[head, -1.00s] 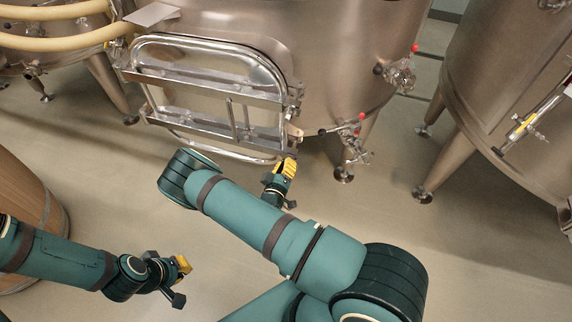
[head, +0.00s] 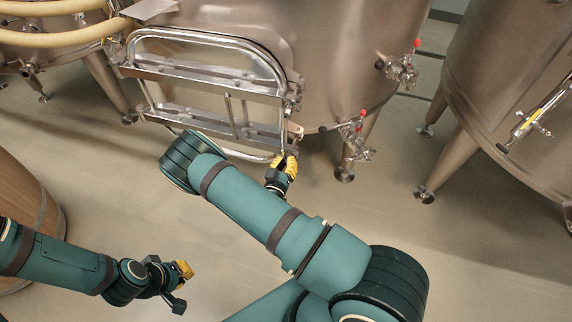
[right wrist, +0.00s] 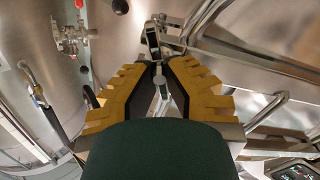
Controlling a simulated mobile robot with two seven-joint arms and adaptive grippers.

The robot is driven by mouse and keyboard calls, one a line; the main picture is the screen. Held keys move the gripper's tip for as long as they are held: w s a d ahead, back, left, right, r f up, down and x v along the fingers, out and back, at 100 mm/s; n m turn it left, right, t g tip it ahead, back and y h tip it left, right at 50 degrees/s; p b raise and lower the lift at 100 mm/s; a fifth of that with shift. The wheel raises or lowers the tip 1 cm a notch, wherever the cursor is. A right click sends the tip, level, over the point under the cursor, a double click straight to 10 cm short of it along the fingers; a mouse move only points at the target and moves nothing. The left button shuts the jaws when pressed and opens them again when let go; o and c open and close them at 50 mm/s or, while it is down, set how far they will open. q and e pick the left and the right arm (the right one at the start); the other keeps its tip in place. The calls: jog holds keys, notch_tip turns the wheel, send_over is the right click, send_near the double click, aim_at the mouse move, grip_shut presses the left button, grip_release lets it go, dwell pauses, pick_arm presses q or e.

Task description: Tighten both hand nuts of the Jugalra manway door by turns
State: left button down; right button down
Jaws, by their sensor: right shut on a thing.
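The steel manway door (head: 205,90) is on the front of the middle vat, with a bent tube frame and two crossbars. My right gripper (head: 287,165) is at the door's lower right corner. In the right wrist view its yellow fingers (right wrist: 160,68) close around a small steel hand nut (right wrist: 161,88) with a bar-shaped grip. The fingers and the dark palm partly hide it. The other hand nut cannot be made out clearly in either view. My left gripper (head: 184,270) hangs low over the floor, away from the door; its jaw opening is unclear.
Valves with red knobs (head: 362,115) stick out right of the door. Another vat (head: 510,95) stands at the right, a wooden barrel (head: 35,205) at the left. Pale hoses (head: 60,40) run at the upper left. The floor in front is open.

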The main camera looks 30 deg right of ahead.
jog(key=shift+d+m+b, duration=0.1)
jog(key=shift+m+b, duration=1.9)
jog(key=shift+m, duration=2.2)
jog(key=shift+r, duration=0.1)
jog(key=c, duration=1)
grip_release()
jog(key=shift+s, duration=0.1)
jog(key=v, duration=1.2)
